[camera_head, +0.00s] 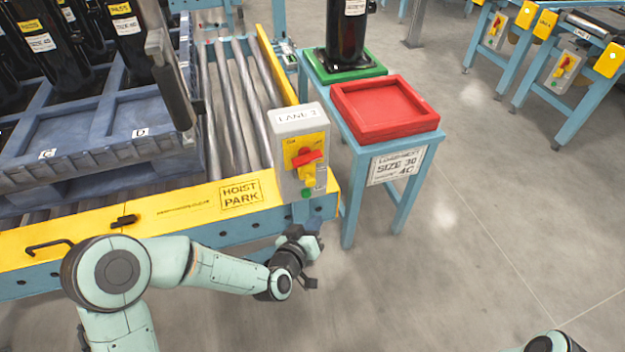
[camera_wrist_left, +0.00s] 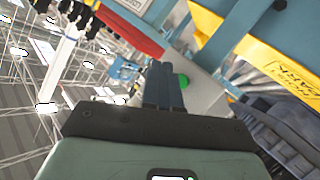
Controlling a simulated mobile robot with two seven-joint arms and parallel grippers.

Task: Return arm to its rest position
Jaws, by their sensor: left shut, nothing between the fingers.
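My left arm (camera_head: 225,268) comes in from the left in the head view and reaches right, in front of the yellow conveyor edge. My left gripper (camera_head: 311,284) is at its end, low in front of the lane switch box (camera_head: 300,150) and beside the blue frame. In the left wrist view its fingers (camera_wrist_left: 163,84) are together with nothing between them. The green button (camera_wrist_left: 184,80) shows just beyond them there. A small part of my right arm (camera_head: 553,343) shows at the bottom right of the head view; its gripper is out of view.
A yellow-edged conveyor (camera_head: 170,213) marked HOIST PARK carries a blue pallet (camera_head: 100,150) with black compressors. A blue stand (camera_head: 353,190) holds a red tray (camera_head: 385,105) and a green tray (camera_head: 340,74) with a black compressor (camera_head: 346,35).

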